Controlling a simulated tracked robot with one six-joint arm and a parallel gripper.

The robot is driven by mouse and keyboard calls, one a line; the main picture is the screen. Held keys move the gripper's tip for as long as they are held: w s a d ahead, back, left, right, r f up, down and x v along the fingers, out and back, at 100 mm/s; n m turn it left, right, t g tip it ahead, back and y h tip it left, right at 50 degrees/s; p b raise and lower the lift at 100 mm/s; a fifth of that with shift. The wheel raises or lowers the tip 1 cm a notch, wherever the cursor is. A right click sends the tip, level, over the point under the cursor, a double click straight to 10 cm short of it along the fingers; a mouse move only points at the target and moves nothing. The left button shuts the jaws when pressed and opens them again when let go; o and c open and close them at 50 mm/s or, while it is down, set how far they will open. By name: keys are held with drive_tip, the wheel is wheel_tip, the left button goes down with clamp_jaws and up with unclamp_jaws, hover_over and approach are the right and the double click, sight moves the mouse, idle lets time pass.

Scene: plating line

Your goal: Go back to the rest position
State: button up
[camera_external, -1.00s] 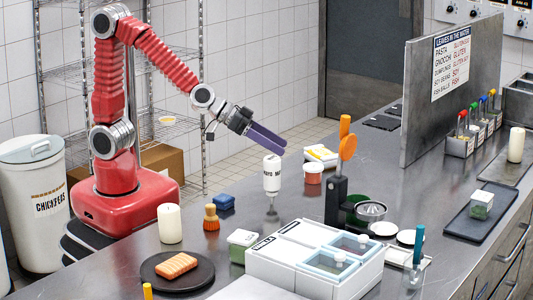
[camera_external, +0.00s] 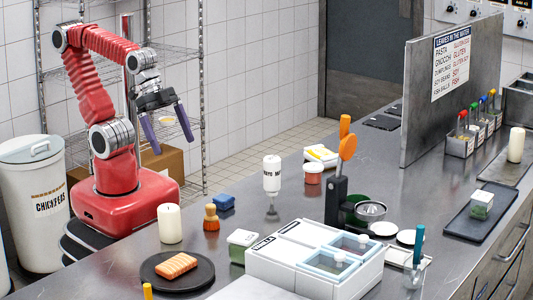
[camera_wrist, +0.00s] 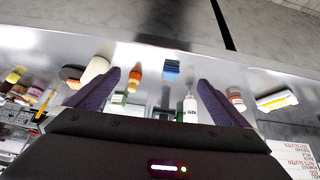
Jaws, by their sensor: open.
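My gripper (camera_external: 171,140) is open and empty. It hangs in the air beside the counter's left edge, near my red arm's base, with its purple fingers pointing down. In the wrist view the two purple fingers (camera_wrist: 152,95) are spread wide with nothing held between them. The arm is folded back, with its elbow high at the left.
The steel counter (camera_external: 290,205) holds a white bottle (camera_external: 272,175), a candle (camera_external: 169,223), a blue sponge (camera_external: 224,202), a wooden brush (camera_external: 211,218), a dark plate (camera_external: 200,281) with salmon, and a white container box (camera_external: 265,270). Wire shelving (camera_external: 190,70) stands behind my arm.

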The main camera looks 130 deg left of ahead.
drive_tip(key=shift+s+a+f+g, duration=0.15)
drive_tip(key=shift+s+g, duration=0.15)
drive_tip(key=shift+s, duration=0.75)
